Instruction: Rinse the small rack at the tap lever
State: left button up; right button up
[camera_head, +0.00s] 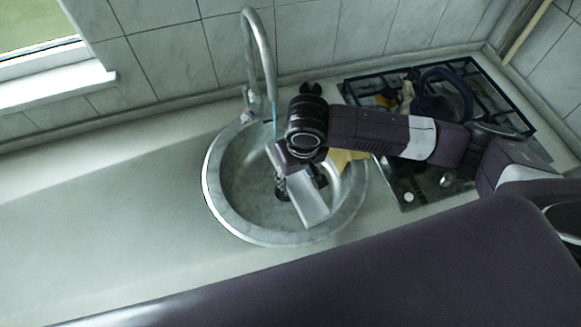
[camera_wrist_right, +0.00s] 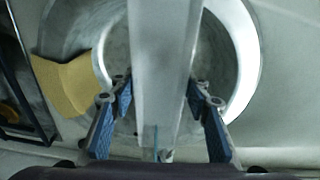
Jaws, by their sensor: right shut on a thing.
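My right gripper (camera_head: 302,188) reaches over the round grey sink (camera_head: 237,172) from the right, pointing down. It is shut on a pale grey, long, flat-sided piece, which I take for the small rack (camera_head: 309,203). In the right wrist view the small rack (camera_wrist_right: 160,60) runs between the blue-padded fingers of the gripper (camera_wrist_right: 158,92) and hides much of the basin. The tap (camera_head: 262,50) arches over the back of the sink, its lever (camera_head: 248,113) low beside the spout. A thin blue streak (camera_head: 274,125) hangs below the spout, behind my wrist. My left gripper is out of view.
A yellow cloth (camera_head: 343,158) lies at the sink's right rim, partly behind my arm; it also shows in the right wrist view (camera_wrist_right: 66,84). A black hob (camera_head: 500,85) with a dark blue pot (camera_head: 440,97) stands at right. The counter (camera_head: 110,215) left of the sink is clear.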

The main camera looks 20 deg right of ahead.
aim_at(294, 199)
jog(key=shift+s+a+r+p, duration=0.1)
jog(key=shift+s+a+p, duration=0.15)
jog(key=shift+s+p, duration=0.3)
jog(key=shift+s+a+p, duration=0.2)
jog(key=shift+s+p, duration=0.1)
jog(key=shift+s, duration=0.5)
jog(key=shift+s+a+r+p, duration=0.1)
jog(key=shift+s+a+p, duration=0.15)
jog(key=shift+s+p, duration=0.3)
jog(key=shift+s+a+f, duration=0.15)
jog(key=shift+s+a, duration=0.05)
jog(key=shift+s, duration=0.45)
jog(key=shift+s+a+r, duration=0.15)
jog(key=shift+s+r, duration=0.3)
jog(key=shift+s+a+r, duration=0.3)
jog(key=shift+s+r, duration=0.5)
jog(key=shift+s, duration=0.15)
jog(key=shift+s+a+r, duration=0.3)
jog(key=shift+s+r, duration=0.45)
jog(key=shift+s, duration=0.2)
